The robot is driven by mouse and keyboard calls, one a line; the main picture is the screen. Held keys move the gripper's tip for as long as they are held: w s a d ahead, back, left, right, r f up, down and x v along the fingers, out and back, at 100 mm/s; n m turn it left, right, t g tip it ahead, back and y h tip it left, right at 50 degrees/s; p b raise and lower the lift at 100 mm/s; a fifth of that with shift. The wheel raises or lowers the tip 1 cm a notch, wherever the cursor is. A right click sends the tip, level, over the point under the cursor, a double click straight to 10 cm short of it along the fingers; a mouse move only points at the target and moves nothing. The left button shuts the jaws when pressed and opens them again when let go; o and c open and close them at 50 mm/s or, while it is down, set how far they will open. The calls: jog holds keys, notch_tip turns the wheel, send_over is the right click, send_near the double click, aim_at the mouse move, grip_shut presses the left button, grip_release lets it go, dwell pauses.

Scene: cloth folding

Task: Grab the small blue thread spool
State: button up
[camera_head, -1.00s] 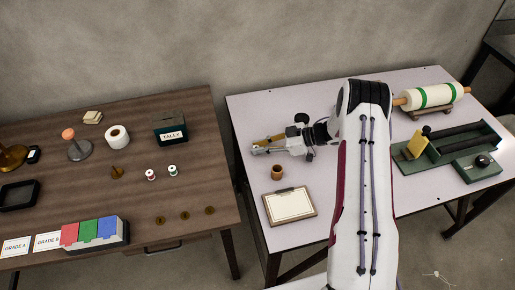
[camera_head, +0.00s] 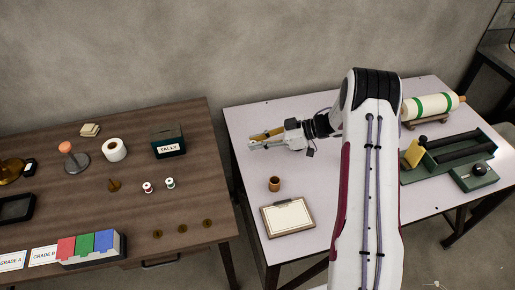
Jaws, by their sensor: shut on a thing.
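My gripper (camera_head: 254,144) is over the far left part of the white table, its fingers pointing left. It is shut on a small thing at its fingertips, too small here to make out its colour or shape. No blue thread spool shows plainly anywhere. A spool with red thread (camera_head: 147,187) and a spool with green thread (camera_head: 169,183) stand upright side by side on the brown table (camera_head: 195,150). A yellow-brown piece (camera_head: 262,135) shows just behind my fingers; I cannot tell whether it touches them.
On the white table (camera_head: 330,195) are a brown cup (camera_head: 274,184), a clipboard (camera_head: 287,217), a roller (camera_head: 432,105) and a green device (camera_head: 455,150). A TALLY box (camera_head: 167,143) stands on the brown table. A gap separates the tables.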

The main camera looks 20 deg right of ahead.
jog(key=shift+r, duration=0.7)
jog(key=shift+a, duration=0.15)
